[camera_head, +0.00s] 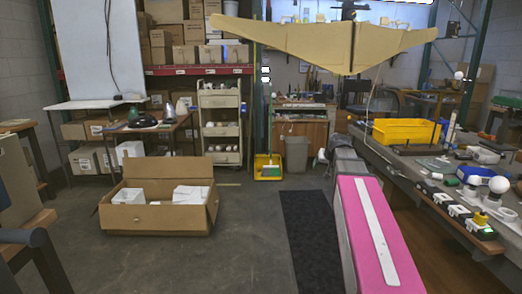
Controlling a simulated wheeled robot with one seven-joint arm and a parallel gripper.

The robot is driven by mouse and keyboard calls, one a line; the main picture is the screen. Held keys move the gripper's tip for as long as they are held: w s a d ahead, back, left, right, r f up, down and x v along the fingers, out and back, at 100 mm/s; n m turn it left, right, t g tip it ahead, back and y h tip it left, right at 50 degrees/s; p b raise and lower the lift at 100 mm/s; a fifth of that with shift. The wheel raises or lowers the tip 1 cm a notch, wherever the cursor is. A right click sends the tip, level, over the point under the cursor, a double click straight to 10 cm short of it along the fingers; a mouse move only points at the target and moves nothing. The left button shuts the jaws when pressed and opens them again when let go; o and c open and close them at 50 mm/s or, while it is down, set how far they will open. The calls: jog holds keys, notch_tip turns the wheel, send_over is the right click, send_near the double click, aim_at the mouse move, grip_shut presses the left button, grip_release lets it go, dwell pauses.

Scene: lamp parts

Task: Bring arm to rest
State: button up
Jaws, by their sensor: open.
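My gripper is not in view, and I cannot make out any part of my arm. Lamp parts lie on the long grey bench (385,152) at the right. A white round bulb (498,185) stands near the bench's right front edge. A second, smaller white bulb (471,181) is just left of it. Several small white, green and dark parts sit in a row around them, too small to tell apart.
A yellow bin (406,131) stands on the grey bench. A long pink block (367,240) with a white strip stands in front of it. An open cardboard box (160,220) is on the floor at left. A tan wing shape (322,40) hangs overhead.

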jog(key=s+a+f+g, duration=0.3)
jog(key=s+a+f, duration=0.1)
jog(key=s+f, duration=0.8)
jog(key=s+a+f+n+g+h, duration=0.1)
jog(key=s+a+f+g, duration=0.3)
jog(key=s+f, duration=0.7)
notch_tip(320, 180, down, 6)
jog(key=shift+s+a+r, duration=0.25)
jog(key=shift+s+a, duration=0.1)
